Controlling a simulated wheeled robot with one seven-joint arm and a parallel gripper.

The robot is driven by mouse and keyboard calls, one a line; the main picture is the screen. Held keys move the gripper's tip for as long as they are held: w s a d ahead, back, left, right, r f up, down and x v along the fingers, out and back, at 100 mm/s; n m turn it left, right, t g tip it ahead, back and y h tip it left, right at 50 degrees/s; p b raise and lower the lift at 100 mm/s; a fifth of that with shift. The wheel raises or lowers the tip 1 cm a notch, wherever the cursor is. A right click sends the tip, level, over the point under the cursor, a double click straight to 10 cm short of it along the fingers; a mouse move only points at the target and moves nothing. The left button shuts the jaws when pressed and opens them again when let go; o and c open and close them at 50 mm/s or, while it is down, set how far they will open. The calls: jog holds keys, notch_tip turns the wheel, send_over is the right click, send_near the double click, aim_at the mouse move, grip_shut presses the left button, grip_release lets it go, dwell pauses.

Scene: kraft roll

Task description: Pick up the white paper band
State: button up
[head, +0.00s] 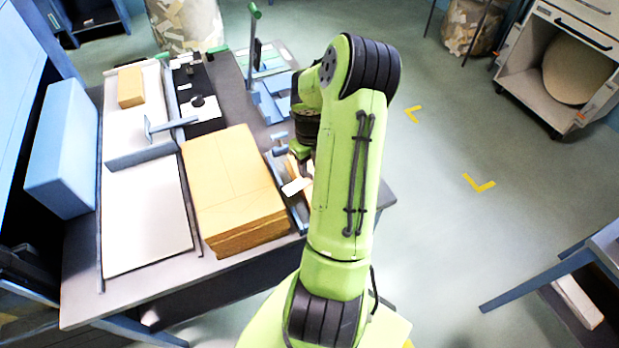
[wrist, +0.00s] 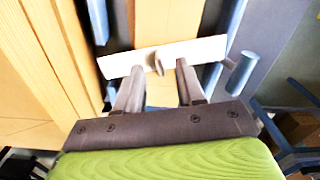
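The white paper band (wrist: 200,52) lies crosswise in the wrist view, over a tan cardboard piece (wrist: 160,92) between blue holder parts. A small grey-brown piece (wrist: 156,63) shows at the band's middle. My gripper (wrist: 159,69) is open, with its two fingers apart and their tips at the band's near edge. The frames do not show whether the tips touch it. In the head view, part of the white band (head: 297,187) shows just left of my arm. The gripper's fingers there are mostly hidden by my arm.
A tall stack of tan cardboard (head: 235,190) stands close left of the band. Blue holder parts (wrist: 240,72) flank it. A white board (head: 145,225) and a blue box (head: 63,150) lie further left on the grey table (head: 85,285).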

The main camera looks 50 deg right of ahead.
jog(key=shift+f, duration=0.9)
grip_shut()
jog(key=shift+r, duration=0.1)
